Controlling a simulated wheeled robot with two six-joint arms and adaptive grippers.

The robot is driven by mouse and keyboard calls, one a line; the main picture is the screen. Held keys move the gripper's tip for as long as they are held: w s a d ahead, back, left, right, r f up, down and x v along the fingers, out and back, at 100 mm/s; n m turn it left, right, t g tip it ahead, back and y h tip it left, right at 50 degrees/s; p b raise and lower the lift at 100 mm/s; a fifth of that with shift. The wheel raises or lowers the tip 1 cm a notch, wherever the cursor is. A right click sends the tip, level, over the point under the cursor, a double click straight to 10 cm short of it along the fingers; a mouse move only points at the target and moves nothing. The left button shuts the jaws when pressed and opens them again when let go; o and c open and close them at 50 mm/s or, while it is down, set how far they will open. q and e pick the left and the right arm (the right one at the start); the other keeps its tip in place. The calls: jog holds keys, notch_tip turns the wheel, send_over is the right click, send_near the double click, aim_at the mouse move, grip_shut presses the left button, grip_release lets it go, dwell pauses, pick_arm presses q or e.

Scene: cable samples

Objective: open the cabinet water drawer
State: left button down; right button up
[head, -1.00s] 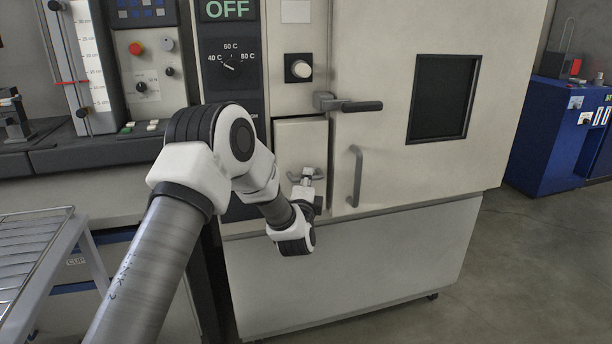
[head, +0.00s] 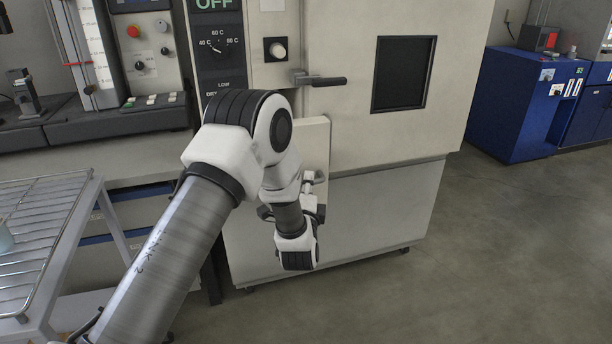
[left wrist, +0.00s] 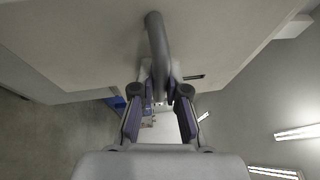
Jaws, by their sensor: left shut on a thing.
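The water drawer is a narrow pale panel (head: 317,150) on the front of the large beige cabinet (head: 345,130). In the head view its front stands out from the cabinet, and my left arm hides much of it. Its grey bar handle (left wrist: 157,42) runs down the middle of the left wrist view. My left gripper (left wrist: 161,88) is shut on this handle, with one finger on each side of the bar. In the head view the left gripper (head: 312,192) is partly hidden behind my wrist. My right gripper is in no view.
A dark lever handle (head: 322,81) sticks out above the drawer, left of the cabinet's dark window (head: 403,74). A wire rack (head: 40,225) stands at the left. A blue machine (head: 525,100) stands at the back right. The floor at right is clear.

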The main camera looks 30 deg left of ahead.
pick_arm(q)
jog(key=shift+s+d, duration=0.1)
jog(key=shift+s, duration=0.05)
jog(key=c, duration=1.2)
grip_release()
jog(key=v, duration=1.2)
jog(key=shift+f, duration=0.1)
